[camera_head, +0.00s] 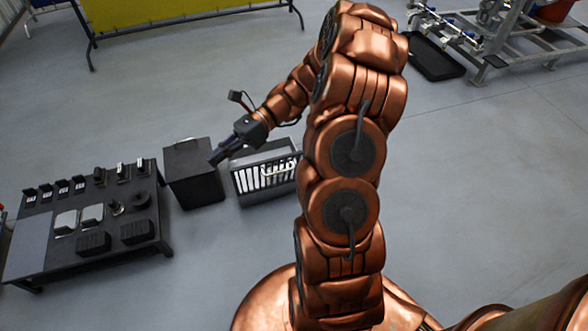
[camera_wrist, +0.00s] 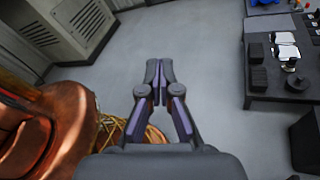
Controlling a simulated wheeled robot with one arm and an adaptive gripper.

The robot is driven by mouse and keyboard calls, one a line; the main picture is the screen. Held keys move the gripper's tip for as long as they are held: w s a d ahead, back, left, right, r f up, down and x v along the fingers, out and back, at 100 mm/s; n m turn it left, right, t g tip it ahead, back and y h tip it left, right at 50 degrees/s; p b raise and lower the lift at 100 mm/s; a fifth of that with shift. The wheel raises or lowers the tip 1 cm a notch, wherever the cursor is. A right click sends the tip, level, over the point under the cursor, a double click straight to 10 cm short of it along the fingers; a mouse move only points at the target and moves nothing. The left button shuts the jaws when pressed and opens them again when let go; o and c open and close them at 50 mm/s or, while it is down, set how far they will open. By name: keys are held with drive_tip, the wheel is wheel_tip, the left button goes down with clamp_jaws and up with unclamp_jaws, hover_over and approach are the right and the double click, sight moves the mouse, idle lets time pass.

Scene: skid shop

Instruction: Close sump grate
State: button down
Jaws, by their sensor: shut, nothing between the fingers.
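The sump grate (camera_head: 265,176) shows in the head view as a dark frame with bars and pale gaps, and a light handle-like bar on it. It belongs to a dark box on the floor, partly hidden behind my arm on its right side. I cannot tell exactly how far the grate is tilted. My gripper (camera_head: 215,158) is shut and empty, to the left of the grate and in front of a dark box in the picture. The wrist view shows my gripper (camera_wrist: 158,78) with its fingertips together over bare floor; the grate is not in that view.
A dark closed box (camera_head: 194,178) stands left of the grate. A low black table (camera_head: 60,252) with several small parts is further left. A black tray (camera_head: 432,57) and a metal skid frame are at the upper right. Much floor is clear.

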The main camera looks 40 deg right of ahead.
drive_tip(key=w+d+f+m+t+b, duration=0.2)
drive_tip(key=d+f+m+t+b, duration=0.25)
drive_tip(key=d+f+m, duration=0.4)
drive_tip(key=w+d+f+m+t+b, duration=0.25)
drive_tip(key=d+f+m+t, duration=0.3)
drive_tip(key=d+f, duration=0.5)
drive_tip(key=s+d+f+m+t+h+b, duration=0.35)
drive_tip(key=d+f+m, duration=0.3)
drive_tip(key=f, duration=0.35)
drive_tip(key=s+d+f+m+t+h+b, duration=0.3)
drive_tip(key=s+d+f+m+t+h, duration=0.15)
drive_tip(key=d+f, duration=0.45)
drive_tip(key=b, duration=0.3)
approach(285, 158)
drive_tip(key=w+a, duration=0.2)
drive_tip(key=a, duration=0.2)
drive_tip(key=w, duration=0.1)
drive_tip(key=w+d+b, duration=0.1)
drive_tip(key=w, duration=0.1)
drive_tip(key=shift+d+r, duration=0.1)
drive_tip(key=shift+r, duration=0.15)
drive_tip(key=shift+w+d+r+b, duration=0.15)
drive_tip(key=shift+w+r+b, duration=0.05)
drive_tip(key=shift+w+b, duration=0.1)
